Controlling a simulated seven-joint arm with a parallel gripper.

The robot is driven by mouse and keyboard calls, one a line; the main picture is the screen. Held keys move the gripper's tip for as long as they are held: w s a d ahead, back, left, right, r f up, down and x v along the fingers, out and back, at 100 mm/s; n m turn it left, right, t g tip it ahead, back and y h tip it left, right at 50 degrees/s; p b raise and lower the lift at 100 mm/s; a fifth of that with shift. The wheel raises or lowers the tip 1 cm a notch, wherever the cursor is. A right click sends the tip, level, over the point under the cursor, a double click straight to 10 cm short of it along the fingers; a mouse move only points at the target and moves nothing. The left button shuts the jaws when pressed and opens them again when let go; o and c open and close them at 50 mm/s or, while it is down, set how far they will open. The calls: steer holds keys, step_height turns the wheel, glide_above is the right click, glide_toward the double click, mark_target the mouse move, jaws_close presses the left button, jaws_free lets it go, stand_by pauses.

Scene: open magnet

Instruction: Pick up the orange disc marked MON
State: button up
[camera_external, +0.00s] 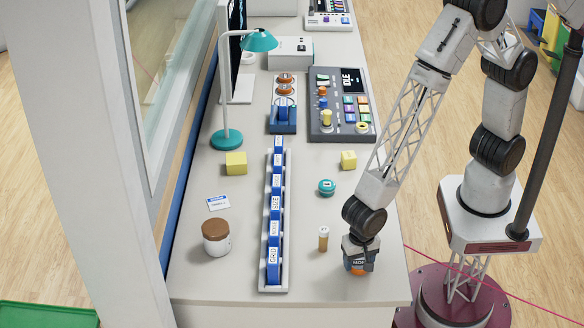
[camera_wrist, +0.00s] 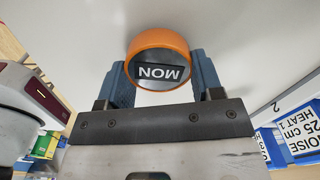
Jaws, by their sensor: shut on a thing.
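The orange disc (camera_wrist: 160,41) sits between the two blue fingers of my gripper (camera_wrist: 158,75) in the wrist view. Its dark label appears upside down and reads MON. In the external view my gripper (camera_external: 359,262) is near the front right corner of the table, shut on the disc. There the disc (camera_external: 358,271) is mostly hidden by the fingers, and I cannot tell whether it touches the table.
A brown-lidded jar (camera_external: 216,238) is at left.

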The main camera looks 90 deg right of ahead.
mark_target(360, 260)
steer(key=shift+r, duration=0.75)
steer(key=shift+s+d+r, duration=0.1)
steer(key=shift+s+r, duration=0.05)
steer(key=shift+r, duration=0.25)
steer(key=shift+s+d+r, duration=0.1)
steer(key=shift+r, duration=0.3)
steer(key=s+d, duration=0.3)
steer(key=s, duration=0.1)
steer(key=s+d+r, duration=0.1)
steer(key=s+d, duration=0.2)
steer(key=s, duration=0.1)
steer(key=s+d, duration=0.3)
steer(key=s, duration=0.1)
steer(key=shift+s+r, duration=0.15)
steer(key=shift+s, duration=0.1)
